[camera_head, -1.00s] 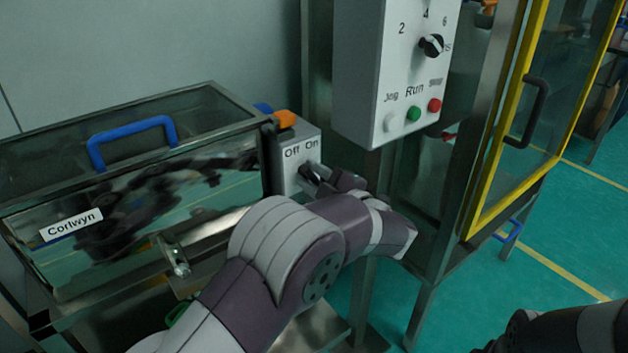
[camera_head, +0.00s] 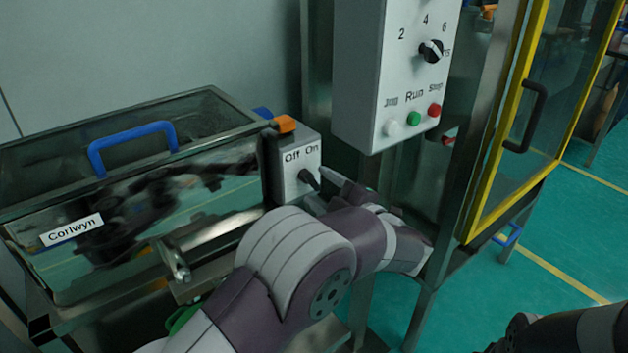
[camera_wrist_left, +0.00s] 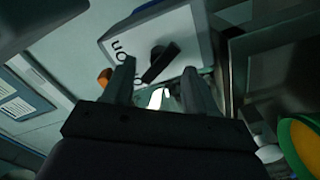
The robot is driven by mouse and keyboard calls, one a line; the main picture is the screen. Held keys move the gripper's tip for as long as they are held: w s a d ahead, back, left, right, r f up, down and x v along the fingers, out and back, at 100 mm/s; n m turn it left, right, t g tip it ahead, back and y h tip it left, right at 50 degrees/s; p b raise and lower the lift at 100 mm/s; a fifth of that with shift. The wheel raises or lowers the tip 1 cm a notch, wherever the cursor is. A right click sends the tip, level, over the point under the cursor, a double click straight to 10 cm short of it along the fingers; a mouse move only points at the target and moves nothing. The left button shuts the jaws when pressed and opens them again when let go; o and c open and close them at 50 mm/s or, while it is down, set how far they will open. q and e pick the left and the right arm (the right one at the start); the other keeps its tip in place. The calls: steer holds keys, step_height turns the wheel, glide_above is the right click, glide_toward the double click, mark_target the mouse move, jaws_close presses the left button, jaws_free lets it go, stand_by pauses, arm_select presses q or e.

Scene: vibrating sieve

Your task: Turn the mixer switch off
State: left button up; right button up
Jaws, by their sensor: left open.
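The mixer switch is a black knob (camera_head: 308,179) on the front of a light grey box (camera_head: 312,157) marked "Off" and "On". In the head view its lever slants down to the right, below "On". My left gripper (camera_head: 322,193) is open just in front of the box, its fingers apart beside the lever. In the left wrist view the knob (camera_wrist_left: 161,62) shows ahead of and between the open fingers of the left gripper (camera_wrist_left: 157,85). No clear contact shows. My right gripper is out of view; only part of that arm shows at lower right.
A control panel (camera_head: 365,75) with a dial and buttons hangs close above right. A yellow-framed door (camera_head: 488,205) stands farther right, with open green floor beyond.

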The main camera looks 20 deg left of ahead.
arm_select(q)
steer(key=p+v, duration=0.1)
steer(key=v, duration=0.8)
steer(key=shift+d, duration=0.15)
steer(key=shift+s, duration=0.1)
